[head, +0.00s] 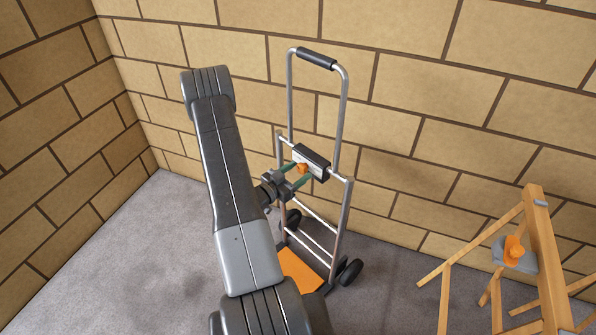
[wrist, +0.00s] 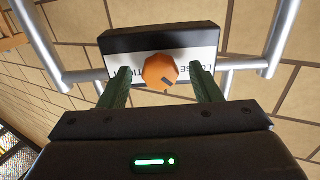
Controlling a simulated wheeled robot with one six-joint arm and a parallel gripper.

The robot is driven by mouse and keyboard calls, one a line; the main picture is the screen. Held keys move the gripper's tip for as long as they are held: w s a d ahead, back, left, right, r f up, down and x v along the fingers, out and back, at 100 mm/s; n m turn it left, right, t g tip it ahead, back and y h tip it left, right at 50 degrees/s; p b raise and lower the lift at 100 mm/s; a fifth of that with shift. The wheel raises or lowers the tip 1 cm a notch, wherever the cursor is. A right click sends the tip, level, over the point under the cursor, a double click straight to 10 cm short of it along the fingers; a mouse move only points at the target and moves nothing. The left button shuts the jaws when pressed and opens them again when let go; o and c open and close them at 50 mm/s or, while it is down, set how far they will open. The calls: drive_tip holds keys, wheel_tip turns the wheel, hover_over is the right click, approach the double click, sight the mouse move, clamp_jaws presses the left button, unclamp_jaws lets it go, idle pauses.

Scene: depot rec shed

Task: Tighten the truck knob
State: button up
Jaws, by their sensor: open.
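The hand truck (head: 341,220) stands upright near the wall, with a silver tube frame and an orange toe plate. Its orange knob (head: 303,168) sits on the front of a black block with a white label, on the upper frame. In the wrist view the knob (wrist: 161,71) is faceted, with a dark mark at its lower edge. The label shows partly covered words, upside down, including "LOOSE" and "TIGHT". My gripper (head: 297,173) is open in front of the block. Its green fingers (wrist: 161,84) stand on either side of the knob, with gaps between them and it.
A brick wall (head: 420,100) is close behind the truck. Grey floor (head: 120,250) is clear on the left.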

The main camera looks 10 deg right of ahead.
drive_tip(key=shift+w+d, duration=0.25)
drive_tip(key=shift+d, duration=0.15)
drive_tip(key=shift+c, duration=0.5)
drive_tip(key=c, duration=0.9)
